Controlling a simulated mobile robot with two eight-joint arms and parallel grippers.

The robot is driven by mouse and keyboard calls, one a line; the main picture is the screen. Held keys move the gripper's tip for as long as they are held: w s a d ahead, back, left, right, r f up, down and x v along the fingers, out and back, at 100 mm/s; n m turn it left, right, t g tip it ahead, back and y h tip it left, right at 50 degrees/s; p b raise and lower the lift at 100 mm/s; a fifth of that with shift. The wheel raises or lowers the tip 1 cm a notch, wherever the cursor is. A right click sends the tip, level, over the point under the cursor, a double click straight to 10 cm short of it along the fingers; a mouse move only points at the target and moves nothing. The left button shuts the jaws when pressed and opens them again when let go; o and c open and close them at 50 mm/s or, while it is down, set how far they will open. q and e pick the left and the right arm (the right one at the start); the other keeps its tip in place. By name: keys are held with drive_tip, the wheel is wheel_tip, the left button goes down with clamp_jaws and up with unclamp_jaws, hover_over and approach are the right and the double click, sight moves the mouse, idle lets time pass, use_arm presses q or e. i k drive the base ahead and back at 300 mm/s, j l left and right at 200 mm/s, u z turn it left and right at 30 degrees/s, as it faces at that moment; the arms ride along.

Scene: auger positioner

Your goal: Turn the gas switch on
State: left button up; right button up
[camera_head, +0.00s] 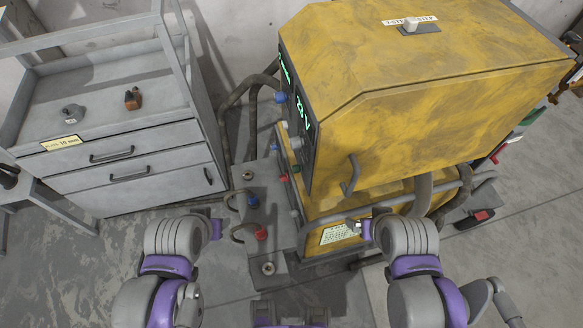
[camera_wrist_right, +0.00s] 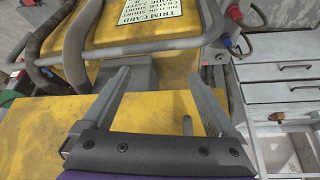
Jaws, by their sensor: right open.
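The yellow machine (camera_head: 420,90) stands at centre right, with a dark front panel (camera_head: 300,130) carrying green displays and knobs. No gas switch label is readable, so I cannot tell which control it is. A blue knob (camera_head: 253,201) and a red knob (camera_head: 261,234) sit on a grey block (camera_head: 268,215) in front of the machine. My left gripper (camera_head: 215,228) is left of that block, apart from it; its jaw opening is unclear. My right gripper (camera_head: 367,229) is by the machine's lower front; in the wrist view its fingers (camera_wrist_right: 165,95) are spread and empty, over a yellow surface.
A grey drawer cabinet (camera_head: 125,165) stands at left, with small parts on top. A grey pipe rail (camera_head: 350,212) and a handle (camera_head: 350,178) stick out from the machine's front. Hoses (camera_head: 238,95) run behind the panel. Floor at lower left is clear.

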sight(296, 169)
drive_tip(key=j+z, duration=0.1)
drive_tip(key=j, duration=0.45)
drive_tip(key=k+j, duration=0.1)
drive_tip(key=j, duration=0.5)
drive_tip(key=j+z, duration=0.15)
drive_tip(key=j, duration=0.4)
